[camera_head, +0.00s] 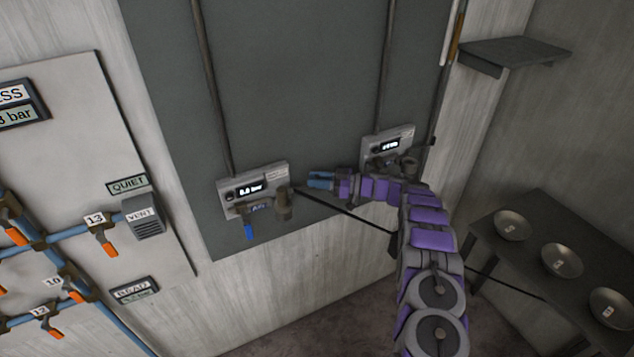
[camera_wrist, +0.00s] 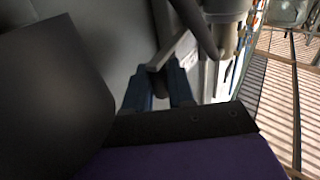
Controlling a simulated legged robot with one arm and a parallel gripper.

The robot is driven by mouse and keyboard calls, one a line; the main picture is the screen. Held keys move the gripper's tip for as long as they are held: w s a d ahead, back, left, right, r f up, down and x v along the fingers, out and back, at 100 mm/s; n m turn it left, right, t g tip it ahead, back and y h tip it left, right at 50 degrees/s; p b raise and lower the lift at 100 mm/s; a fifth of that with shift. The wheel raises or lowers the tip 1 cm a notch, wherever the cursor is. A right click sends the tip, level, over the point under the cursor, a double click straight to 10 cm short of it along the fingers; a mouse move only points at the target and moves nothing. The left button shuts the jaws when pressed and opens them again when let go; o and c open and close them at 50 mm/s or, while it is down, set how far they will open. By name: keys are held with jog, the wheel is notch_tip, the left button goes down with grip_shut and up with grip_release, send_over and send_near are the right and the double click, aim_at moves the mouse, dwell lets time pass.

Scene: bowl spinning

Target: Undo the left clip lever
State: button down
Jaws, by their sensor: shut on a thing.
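The left gauge unit (camera_head: 252,188) is mounted on the dark wall panel, with a brass fitting, a blue handle (camera_head: 249,232) hanging down and a round coupling (camera_head: 284,202) at its right. My gripper (camera_head: 312,180) reaches in from the right and its blue fingertips are just right of this unit. In the wrist view my gripper (camera_wrist: 160,85) has its two blue fingers on either side of a thin grey lever (camera_wrist: 171,51), which slants up right toward a pale cylindrical coupling (camera_wrist: 227,25). The lever is too small to make out in the head view. Its held end is partly hidden between the fingers.
A second gauge unit (camera_head: 388,147) sits to the right, partly behind my arm. A black hose (camera_head: 345,212) runs from the left coupling behind my arm. A dark table (camera_head: 520,272) with metal bowls stands at right. Blue pipes and orange-handled valves are at left.

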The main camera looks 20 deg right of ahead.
jog(key=shift+w+r, duration=0.1)
jog(key=shift+w, duration=0.1)
jog(key=shift+r, duration=0.1)
dwell(0.4)
jog(key=c, duration=1.3)
grip_release()
jog(key=shift+w, duration=0.1)
jog(key=shift+c, duration=0.2)
jog(key=shift+o, duration=1.2)
jog(key=shift+w, duration=0.15)
jog(key=v, duration=1.7)
jog(key=shift+d+f+p, duration=0.25)
jog(key=shift+p, duration=0.05)
